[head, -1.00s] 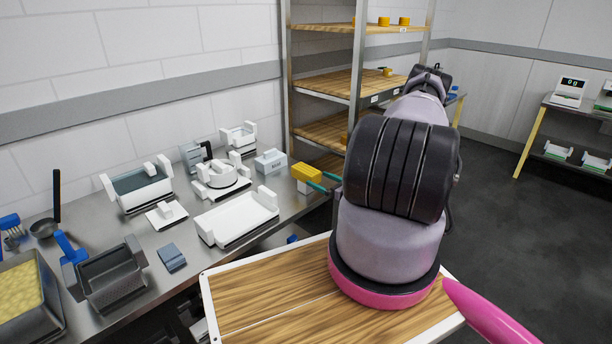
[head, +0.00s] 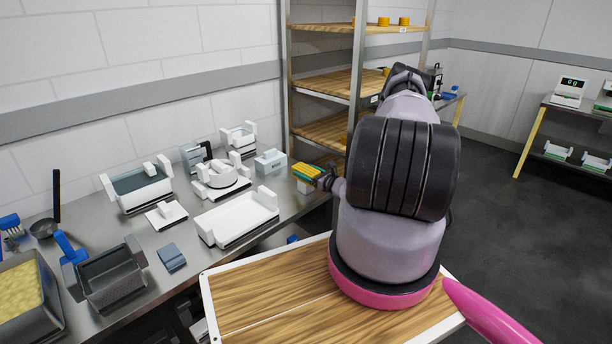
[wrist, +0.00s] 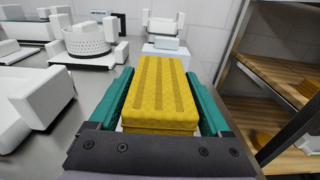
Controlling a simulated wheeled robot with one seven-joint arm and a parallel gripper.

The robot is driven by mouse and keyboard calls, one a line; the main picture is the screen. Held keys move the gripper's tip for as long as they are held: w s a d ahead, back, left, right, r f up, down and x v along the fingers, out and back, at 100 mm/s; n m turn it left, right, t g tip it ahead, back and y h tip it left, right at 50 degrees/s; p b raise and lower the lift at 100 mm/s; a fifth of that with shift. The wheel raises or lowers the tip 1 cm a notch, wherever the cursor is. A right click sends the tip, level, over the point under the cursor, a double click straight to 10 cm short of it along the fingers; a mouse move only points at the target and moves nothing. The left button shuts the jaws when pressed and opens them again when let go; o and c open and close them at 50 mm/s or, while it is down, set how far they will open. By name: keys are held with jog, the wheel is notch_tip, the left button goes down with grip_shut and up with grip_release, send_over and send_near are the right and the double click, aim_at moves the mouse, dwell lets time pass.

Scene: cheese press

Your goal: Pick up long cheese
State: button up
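The long cheese (wrist: 160,90) is a yellow, textured block. In the wrist view it lies lengthwise between the teal fingers of my gripper (wrist: 161,78). One finger is along each side, with narrow gaps showing near the cheese's close end, so the gripper looks open around it. In the head view the cheese (head: 304,171) sits at the right end of the steel table on a small white support. My gripper (head: 314,176) reaches it from the right, partly hidden by my own wrist.
A white tray (head: 238,217), a white press-like piece (head: 220,178) and a pale box (head: 270,161) stand left of the cheese on the steel table (head: 190,282). A metal rack with wooden shelves (head: 325,83) rises close behind and to the right.

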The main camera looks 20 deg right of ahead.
grip_shut()
notch_tip(320, 180, up, 10)
jog(key=shift+a+r, duration=0.1)
jog(key=s+a+r+m+t+h, duration=0.1)
jog(key=a+r+m+h, duration=0.15)
jog(key=a+r, duration=0.35)
jog(key=s+a+r+m+h, duration=0.2)
jog(key=a+r+h, duration=0.2)
jog(key=a, duration=0.4)
jog(key=n+g+y, duration=0.1)
jog(key=n+y, duration=0.3)
jog(key=y, duration=0.2)
send_over(306, 169)
jog(key=f, duration=0.9)
jog(key=shift+w+a+f, duration=0.25)
jog(key=shift+a+f, duration=0.05)
jog(key=shift+f, duration=0.05)
jog(key=shift+s+d+f+n+y, duration=0.15)
jog(key=shift+d+f+n+y, duration=0.1)
jog(key=shift+d, duration=0.1)
